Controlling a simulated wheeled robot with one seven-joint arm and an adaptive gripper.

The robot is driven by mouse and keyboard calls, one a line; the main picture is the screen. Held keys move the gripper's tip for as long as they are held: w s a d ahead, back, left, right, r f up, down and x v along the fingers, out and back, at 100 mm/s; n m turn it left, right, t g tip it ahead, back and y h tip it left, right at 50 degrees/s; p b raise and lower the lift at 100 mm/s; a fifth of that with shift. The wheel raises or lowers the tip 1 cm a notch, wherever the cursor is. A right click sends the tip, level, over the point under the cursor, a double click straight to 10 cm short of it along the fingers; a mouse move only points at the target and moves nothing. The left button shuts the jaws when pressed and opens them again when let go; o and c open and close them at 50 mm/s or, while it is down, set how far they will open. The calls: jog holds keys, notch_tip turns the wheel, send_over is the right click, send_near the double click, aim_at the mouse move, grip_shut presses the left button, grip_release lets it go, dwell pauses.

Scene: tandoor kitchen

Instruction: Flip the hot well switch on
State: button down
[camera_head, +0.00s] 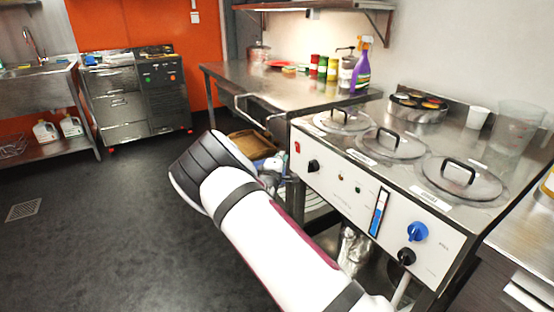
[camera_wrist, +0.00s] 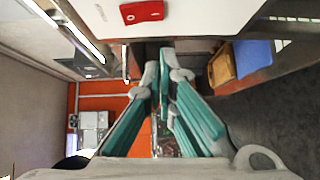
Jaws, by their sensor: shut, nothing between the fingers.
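The hot well (camera_head: 345,185) is a steel counter unit with a white front panel and several lidded round wells on top. Its red rocker switch (camera_head: 297,147) is at the panel's upper left, above a black knob. In the wrist view the red switch (camera_wrist: 141,11) shows large at the top edge, with small white marks; I cannot tell its position. My gripper (camera_wrist: 160,68), with teal-padded fingers, is shut and empty. Its fingertips show below the switch in that picture, apart from it. In the head view my white arm reaches toward the unit's left, and the fingers are hidden.
A blue knob (camera_head: 417,232) and a lower black knob (camera_head: 406,257) are on the panel's right. A steel table (camera_head: 290,80) with jars and a purple spray bottle (camera_head: 361,68) stands behind. A wooden crate (camera_head: 252,144) is beneath it. The dark floor at left is clear.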

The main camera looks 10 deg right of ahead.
jog(key=p+v, duration=0.1)
jog(key=v, duration=0.9)
jog(key=shift+f, duration=0.55)
